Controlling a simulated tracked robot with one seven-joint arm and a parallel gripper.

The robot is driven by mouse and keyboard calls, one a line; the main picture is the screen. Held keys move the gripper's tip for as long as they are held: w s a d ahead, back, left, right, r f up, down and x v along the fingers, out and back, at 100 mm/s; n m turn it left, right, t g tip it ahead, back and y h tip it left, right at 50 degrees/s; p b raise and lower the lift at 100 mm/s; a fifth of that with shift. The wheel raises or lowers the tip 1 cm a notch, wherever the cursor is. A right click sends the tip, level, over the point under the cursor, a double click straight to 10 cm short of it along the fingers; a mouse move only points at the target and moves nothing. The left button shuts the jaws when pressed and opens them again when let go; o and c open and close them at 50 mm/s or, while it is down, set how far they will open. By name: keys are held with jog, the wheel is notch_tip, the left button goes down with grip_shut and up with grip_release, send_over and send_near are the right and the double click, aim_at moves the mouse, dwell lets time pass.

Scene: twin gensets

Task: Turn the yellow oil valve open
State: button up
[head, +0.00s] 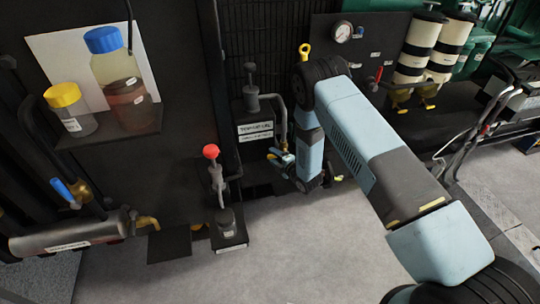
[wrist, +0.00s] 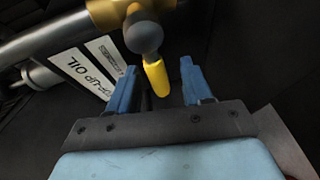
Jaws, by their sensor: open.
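The yellow oil valve handle (wrist: 156,78) is a short lever in the wrist view. It hangs from a round grey hub (wrist: 143,35) on a brass valve body (wrist: 112,12). My gripper (wrist: 158,76) is open, with one blue finger to each side of the lever. The lever's end lies between the fingers, nearer the left one, with a gap visible on both sides. In the head view my gripper (head: 279,157) is small at the lower end of my arm, and the valve is not clearly visible there.
A red-knobbed lever (head: 211,152) stands to the left. Further left are a blue-handled valve (head: 64,191) and a shelf with bottles (head: 113,133). The floor (head: 270,255) in front is clear.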

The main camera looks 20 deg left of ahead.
jog(key=shift+x, duration=1.35)
jog(key=shift+s, duration=0.1)
grip_shut()
jog(key=shift+d, duration=0.1)
jog(key=shift+a, duration=0.35)
jog(key=shift+s+d, duration=0.1)
jog(key=shift+d, duration=0.05)
